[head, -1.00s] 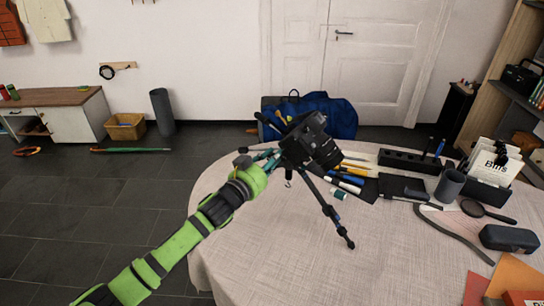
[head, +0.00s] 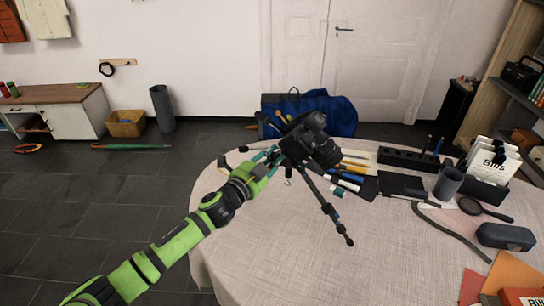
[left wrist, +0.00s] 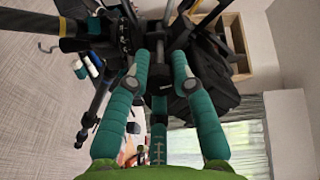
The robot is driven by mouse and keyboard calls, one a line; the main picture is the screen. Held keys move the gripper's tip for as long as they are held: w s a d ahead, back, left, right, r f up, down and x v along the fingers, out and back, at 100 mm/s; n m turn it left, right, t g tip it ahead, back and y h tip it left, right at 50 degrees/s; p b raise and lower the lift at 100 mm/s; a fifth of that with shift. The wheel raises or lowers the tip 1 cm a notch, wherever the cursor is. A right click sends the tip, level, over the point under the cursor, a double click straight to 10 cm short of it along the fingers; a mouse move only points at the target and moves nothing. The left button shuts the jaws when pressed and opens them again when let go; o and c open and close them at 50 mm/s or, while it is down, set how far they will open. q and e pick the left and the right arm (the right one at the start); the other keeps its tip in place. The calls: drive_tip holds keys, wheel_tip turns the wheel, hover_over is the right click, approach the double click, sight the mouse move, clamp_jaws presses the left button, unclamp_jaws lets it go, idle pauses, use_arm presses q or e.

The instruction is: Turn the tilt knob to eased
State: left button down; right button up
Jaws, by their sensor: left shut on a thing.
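A black camera (head: 313,142) sits tilted on top of a black tripod (head: 327,208) that stands on the round table. My left gripper (head: 270,157) comes in from the left and is at the tripod head, just left of the camera. In the left wrist view its teal fingers (left wrist: 160,68) reach to either side of a dark part at the tripod head. They are shut on it, and it appears to be the tilt knob (left wrist: 158,84). The fingers hide much of the knob, and I cannot read its setting. My right gripper is in neither view.
The round table (head: 270,250) has a pale cloth, clear at the front. A black pen block (head: 408,159), a grey cup (head: 448,183) and a magnifier (head: 485,209) are to the right. A blue bag (head: 310,112) is behind the table.

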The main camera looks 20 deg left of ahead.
use_arm(q)
drive_tip(key=shift+r+m, duration=0.1)
drive_tip(key=shift+m, duration=1)
drive_tip(key=c, duration=1.3)
unclamp_jaws()
drive_tip(key=v, duration=1.2)
